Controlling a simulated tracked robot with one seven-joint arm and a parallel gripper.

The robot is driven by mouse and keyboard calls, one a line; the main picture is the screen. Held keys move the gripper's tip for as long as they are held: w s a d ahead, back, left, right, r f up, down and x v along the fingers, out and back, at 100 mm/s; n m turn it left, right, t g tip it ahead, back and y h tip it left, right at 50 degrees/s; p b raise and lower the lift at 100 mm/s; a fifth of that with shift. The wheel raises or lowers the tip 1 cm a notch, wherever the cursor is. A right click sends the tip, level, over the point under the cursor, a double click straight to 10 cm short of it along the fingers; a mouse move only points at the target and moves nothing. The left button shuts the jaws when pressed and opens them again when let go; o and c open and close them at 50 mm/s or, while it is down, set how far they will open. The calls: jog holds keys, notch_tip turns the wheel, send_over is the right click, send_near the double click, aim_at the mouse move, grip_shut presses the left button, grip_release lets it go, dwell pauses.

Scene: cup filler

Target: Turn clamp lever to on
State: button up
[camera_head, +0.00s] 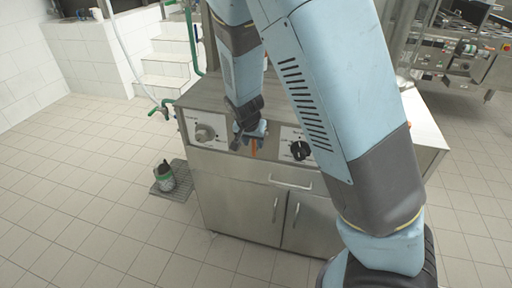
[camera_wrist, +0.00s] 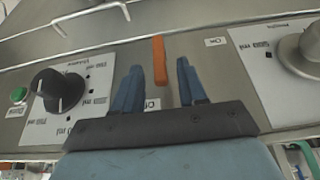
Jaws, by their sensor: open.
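The orange clamp lever (camera_wrist: 159,61) is a short flat bar on the metal front panel. In the wrist view it stands nearly straight up in the picture, between my two blue fingers. My gripper (camera_wrist: 160,70) is open around it, with a gap visible on both sides. A small white label (camera_wrist: 152,104) lies near the lever's lower end, and another label (camera_wrist: 215,42) lies at its upper right; their text is hard to read. In the head view my gripper (camera_head: 251,132) is at the panel, and the lever (camera_head: 253,147) shows just below it, partly hidden.
A black knob (camera_head: 299,150) and a grey knob (camera_head: 204,133) flank the lever on white dial plates. A green button (camera_wrist: 18,95) sits beyond the black knob. Below are a drawer handle (camera_head: 290,182) and cabinet doors. A can (camera_head: 164,176) stands on a floor grate.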

aim_at(255, 147)
jog(key=shift+x, duration=2.2)
jog(key=shift+c, duration=0.3)
grip_shut()
